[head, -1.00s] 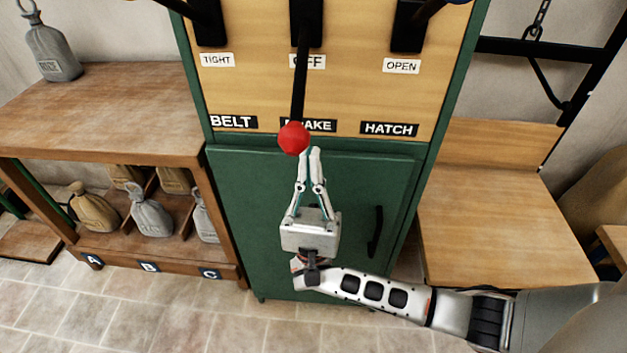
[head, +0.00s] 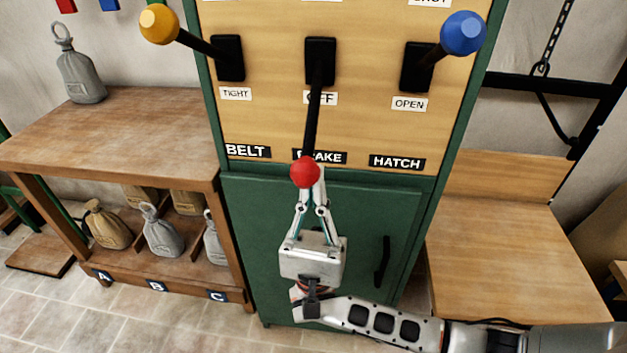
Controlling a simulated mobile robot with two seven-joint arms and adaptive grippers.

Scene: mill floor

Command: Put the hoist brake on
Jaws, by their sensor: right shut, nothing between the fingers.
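The brake lever has a red ball knob (head: 305,172) on a black rod and hangs down past its OFF label (head: 320,98) to the BRAKE plate (head: 320,157). My right gripper (head: 314,190) points up at the knob from below, with its fingers shut and nothing between them. The fingertips are partly hidden behind the knob; whether they touch it I cannot tell. My left gripper is not in view.
The belt lever with an orange knob (head: 159,24) and the hatch lever with a blue knob (head: 463,33) stick out on either side. A green cabinet door (head: 350,225) is below. Wooden benches stand left (head: 130,125) and right (head: 510,240); sacks sit on the left shelf.

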